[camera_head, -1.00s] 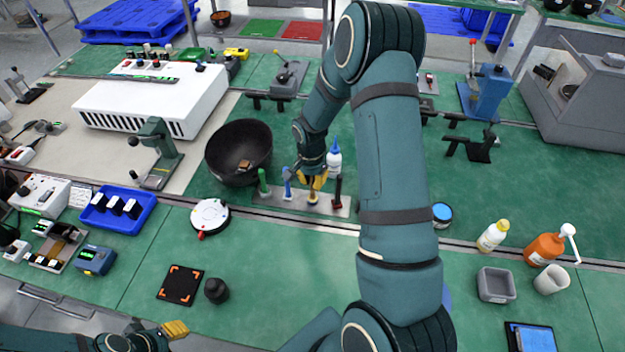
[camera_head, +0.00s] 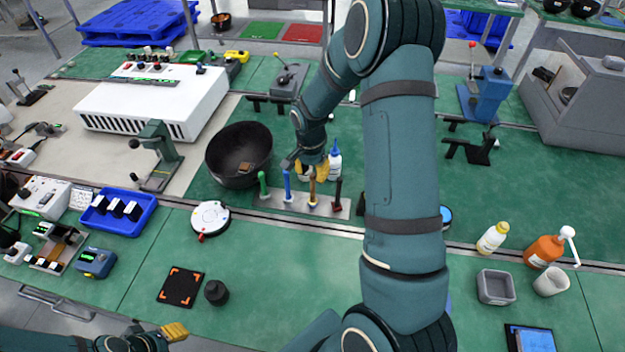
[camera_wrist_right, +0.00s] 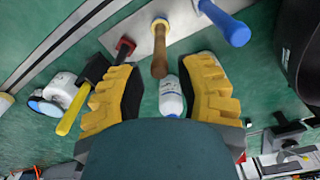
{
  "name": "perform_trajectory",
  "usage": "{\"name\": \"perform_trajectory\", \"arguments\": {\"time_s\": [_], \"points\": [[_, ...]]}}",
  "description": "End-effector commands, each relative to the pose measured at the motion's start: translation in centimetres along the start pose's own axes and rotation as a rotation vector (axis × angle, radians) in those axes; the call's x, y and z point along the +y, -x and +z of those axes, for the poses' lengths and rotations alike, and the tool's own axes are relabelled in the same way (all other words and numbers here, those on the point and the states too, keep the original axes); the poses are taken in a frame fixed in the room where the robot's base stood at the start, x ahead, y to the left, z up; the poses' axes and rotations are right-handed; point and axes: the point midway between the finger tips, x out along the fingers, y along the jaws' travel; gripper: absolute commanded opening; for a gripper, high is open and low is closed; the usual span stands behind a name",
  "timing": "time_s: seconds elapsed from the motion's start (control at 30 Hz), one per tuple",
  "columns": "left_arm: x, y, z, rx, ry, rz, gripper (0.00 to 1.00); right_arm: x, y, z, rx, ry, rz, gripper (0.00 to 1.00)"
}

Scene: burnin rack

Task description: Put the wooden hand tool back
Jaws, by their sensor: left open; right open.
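The wooden hand tool (camera_head: 312,190) stands upright in the pale rack strip (camera_head: 270,200), between a blue-handled tool (camera_head: 287,185) and a dark red one (camera_head: 337,194). A green-handled tool (camera_head: 263,183) stands at the left end. In the right wrist view the wooden handle (camera_wrist_right: 160,52) points between my fingers, just beyond the tips. My left gripper (camera_head: 178,331) is open at the bottom left, away from the rack.
A black bowl (camera_head: 232,178) sits left of the rack. A white bottle with a blue cap (camera_head: 335,163) stands close behind my right gripper. A round white device (camera_head: 210,217) lies front left. The green bench in front of the rack is mostly clear.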

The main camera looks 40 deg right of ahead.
Motion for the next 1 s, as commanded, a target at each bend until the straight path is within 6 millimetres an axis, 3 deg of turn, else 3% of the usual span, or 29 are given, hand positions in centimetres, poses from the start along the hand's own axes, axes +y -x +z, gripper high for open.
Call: {"name": "perform_trajectory", "arguments": {"time_s": [0.1,0.3,0.5,0.67,0.77,0.83,1.0], "points": [[0.1,0.2,0.0,0.0,0.0,0.0,0.38,-0.1,2.8,0.0,0.002,0.0,-0.005,0.35],[0.1,0.4,0.0,0.0,0.0,0.001,0.38,0.0,5.9,0.0,0.001,0.0,-0.002,0.35],[0.1,0.5,-0.1,0.0,0.0,0.001,0.38,0.0,7.1,0.0,0.0,0.001,0.0,0.35],[0.1,0.5,-0.1,0.0,0.0,0.001,0.38,-0.2,6.8,0.5,-0.007,0.019,-0.004,0.35],[0.1,0.5,-0.1,0.0,0.0,0.001,0.38,-1.2,4.6,3.0,-0.037,0.114,-0.034,0.35],[0.1,0.5,-0.1,0.0,0.0,0.001,0.38,-2.3,2.0,6.5,-0.072,0.238,-0.08,0.35],[0.1,0.5,-0.1,0.0,0.0,0.001,0.38,-3.3,-4.7,18.0,-0.145,0.6,-0.239,0.35]]}}
